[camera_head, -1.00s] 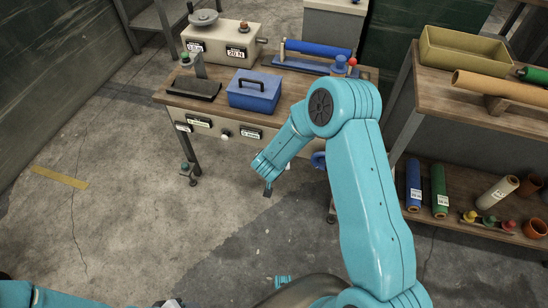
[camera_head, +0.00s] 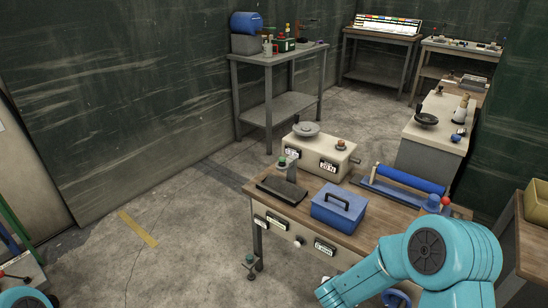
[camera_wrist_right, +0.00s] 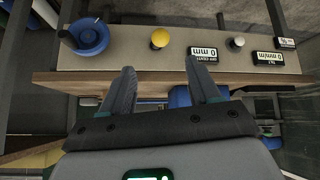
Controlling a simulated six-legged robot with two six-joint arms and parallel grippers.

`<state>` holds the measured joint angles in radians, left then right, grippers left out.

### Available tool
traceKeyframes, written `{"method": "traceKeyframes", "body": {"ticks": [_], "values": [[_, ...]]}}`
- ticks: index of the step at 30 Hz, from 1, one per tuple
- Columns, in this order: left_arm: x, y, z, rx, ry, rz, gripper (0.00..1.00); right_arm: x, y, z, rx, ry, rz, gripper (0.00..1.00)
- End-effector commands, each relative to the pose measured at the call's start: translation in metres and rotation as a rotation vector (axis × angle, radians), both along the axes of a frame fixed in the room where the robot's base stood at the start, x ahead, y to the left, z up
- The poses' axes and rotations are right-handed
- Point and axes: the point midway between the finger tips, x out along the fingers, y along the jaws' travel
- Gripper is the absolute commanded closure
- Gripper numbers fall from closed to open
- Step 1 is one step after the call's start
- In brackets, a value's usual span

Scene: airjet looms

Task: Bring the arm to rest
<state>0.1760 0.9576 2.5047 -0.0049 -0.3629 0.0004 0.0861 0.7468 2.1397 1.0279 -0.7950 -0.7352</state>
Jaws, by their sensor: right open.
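My right arm (camera_head: 430,255) comes in at the lower right of the head view, in front of the wooden-topped bench (camera_head: 372,226). Its gripper is cut off below the picture's bottom edge there. In the right wrist view my right gripper (camera_wrist_right: 160,76) is open, with two dark fingers apart and nothing between them. The fingers point toward the bench's front panel (camera_wrist_right: 130,58), which appears upside down; any gap to it is hard to judge. Only a bit of my left arm (camera_head: 16,298) shows at the lower left corner; its gripper is out of view.
On the bench are a blue box (camera_head: 338,208), a beige weight unit (camera_head: 318,156) and a blue roller (camera_head: 410,180). A shelf (camera_head: 530,228) stands at right.

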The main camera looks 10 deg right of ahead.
Motion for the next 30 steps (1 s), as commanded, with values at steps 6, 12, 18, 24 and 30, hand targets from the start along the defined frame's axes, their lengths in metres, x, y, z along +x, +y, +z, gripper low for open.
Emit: {"method": "traceKeyframes", "body": {"ticks": [6,12,18,24,30], "values": [[0.0,0.0,0.055,0.0,0.0,0.0,0.49,-0.036,0.011,0.009,0.016,0.122,0.097,0.39],[0.0,0.0,0.088,0.0,0.0,0.0,0.49,-0.125,0.101,-0.017,0.308,0.293,0.431,0.39],[0.0,0.0,0.086,0.0,0.0,0.0,0.49,-0.205,0.163,-0.019,0.593,0.461,0.562,0.39],[0.0,0.0,0.086,0.0,0.0,0.0,0.49,-0.215,0.17,-0.017,0.659,0.497,0.503,0.39],[0.0,0.0,0.086,0.0,0.0,0.0,0.49,-0.215,0.17,-0.017,0.659,0.497,0.503,0.39]]}}
